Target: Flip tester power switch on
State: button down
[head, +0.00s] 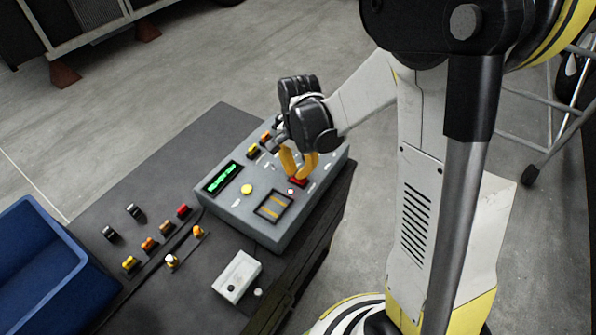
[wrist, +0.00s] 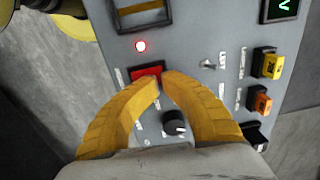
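The tester (head: 262,229) is a grey box on a dark bench, with a lit green display (head: 222,177). A red rocker switch (wrist: 147,73) sits on its panel; in the head view it (head: 298,182) shows just below the fingertips. My gripper (head: 301,176) reaches down over the panel. In the wrist view its yellow fingers (wrist: 160,79) arch together, tips nearly meeting, with nothing seen held. The tips overlap the switch's lower edge; I cannot tell whether they touch it. They hide part of the switch, so its position is unclear. A small red light (wrist: 140,46) glows above it.
A black knob (wrist: 174,122), a metal toggle (wrist: 208,65) and yellow and orange connectors (wrist: 266,63) are close to the fingers. A blue bin (head: 45,265), several loose connectors (head: 150,244) and a white box (head: 237,276) stand left and in front of the tester.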

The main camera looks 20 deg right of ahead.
jog(key=shift+s+d+r, duration=0.1)
jog(key=shift+s, duration=0.05)
jog(key=shift+s+d+r, duration=0.25)
jog(key=shift+s+d, duration=0.1)
jog(key=shift+s, duration=0.15)
notch_tip(320, 180, up, 14)
jog(key=w+a+p, duration=0.1)
jog(key=p, duration=0.5)
jog(key=shift+w, duration=0.3)
jog(key=shift+a, duration=0.1)
